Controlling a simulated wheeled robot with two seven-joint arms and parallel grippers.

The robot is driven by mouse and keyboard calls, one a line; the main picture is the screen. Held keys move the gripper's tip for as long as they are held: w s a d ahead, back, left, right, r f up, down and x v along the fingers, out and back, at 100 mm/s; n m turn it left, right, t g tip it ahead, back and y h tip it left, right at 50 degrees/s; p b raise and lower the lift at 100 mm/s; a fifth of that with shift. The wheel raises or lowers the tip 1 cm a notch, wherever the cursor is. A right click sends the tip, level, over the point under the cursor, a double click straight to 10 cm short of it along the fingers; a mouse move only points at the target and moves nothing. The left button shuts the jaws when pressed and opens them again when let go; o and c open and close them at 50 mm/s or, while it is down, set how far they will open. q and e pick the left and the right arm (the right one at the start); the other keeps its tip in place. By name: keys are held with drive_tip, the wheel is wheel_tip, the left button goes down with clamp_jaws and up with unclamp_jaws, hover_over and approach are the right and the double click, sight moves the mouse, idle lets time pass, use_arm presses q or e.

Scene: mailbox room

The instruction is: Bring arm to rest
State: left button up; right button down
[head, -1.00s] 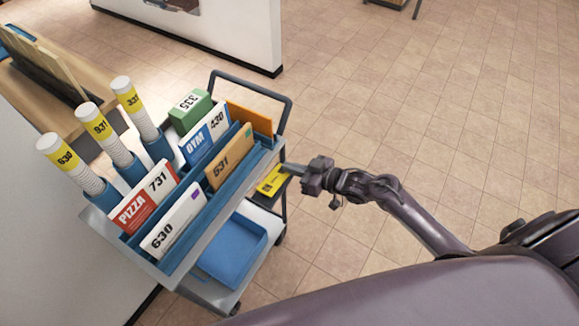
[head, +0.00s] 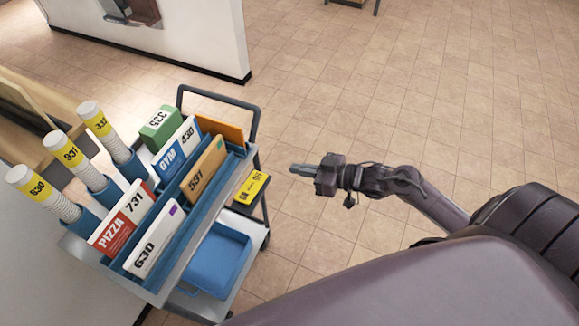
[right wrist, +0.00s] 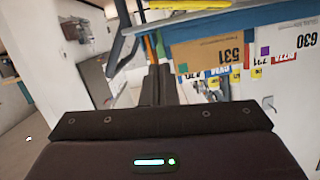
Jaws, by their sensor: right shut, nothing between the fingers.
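My right gripper (head: 301,169) is shut and empty, held over the tiled floor to the right of the mail cart. Its fingers point left toward the cart and stand clear of it in the head view. In the right wrist view its closed fingers (right wrist: 160,85) point at the cart's side, with the 531 envelope (right wrist: 225,52) beyond. My left gripper is not in the head view.
The cart (head: 262,212) holds several numbered envelopes, a green 335 box (head: 160,128) and mailing tubes (head: 65,150) in blue holders. A blue tray (head: 215,262) and a yellow-labelled item (head: 250,187) sit lower. Open floor (head: 400,90) lies beyond and right.

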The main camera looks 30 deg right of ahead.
idle(0.6)
drive_tip(key=s+d+f+m+g+h, duration=0.1)
drive_tip(key=s+d+f+h, duration=0.15)
drive_tip(key=f, duration=0.55)
drive_tip(key=s+d+f+m+g+h, duration=0.15)
drive_tip(key=s+f, duration=0.25)
drive_tip(key=f, duration=0.5)
drive_tip(key=s+d+f+m+h, duration=0.1)
drive_tip(key=s+f+m+h, duration=0.15)
drive_tip(key=f, duration=0.55)
drive_tip(key=s+a+f+g+h, duration=0.1)
drive_tip(key=s+a+f+g, duration=0.1)
drive_tip(key=s+f, duration=0.3)
drive_tip(key=s+a+f+g+h, duration=0.1)
drive_tip(key=s+f, duration=0.5)
drive_tip(key=s, duration=0.6)
drive_tip(key=s+a+f+g+h, duration=0.1)
drive_tip(key=s+a+f+g, duration=0.2)
drive_tip(key=s+f, duration=0.3)
drive_tip(key=s+g, duration=0.1)
drive_tip(key=s, duration=0.2)
drive_tip(key=shift+s+a+n+g+h, duration=0.15)
drive_tip(key=shift+s+n+g+h, duration=0.15)
drive_tip(key=shift+s+g+h, duration=0.05)
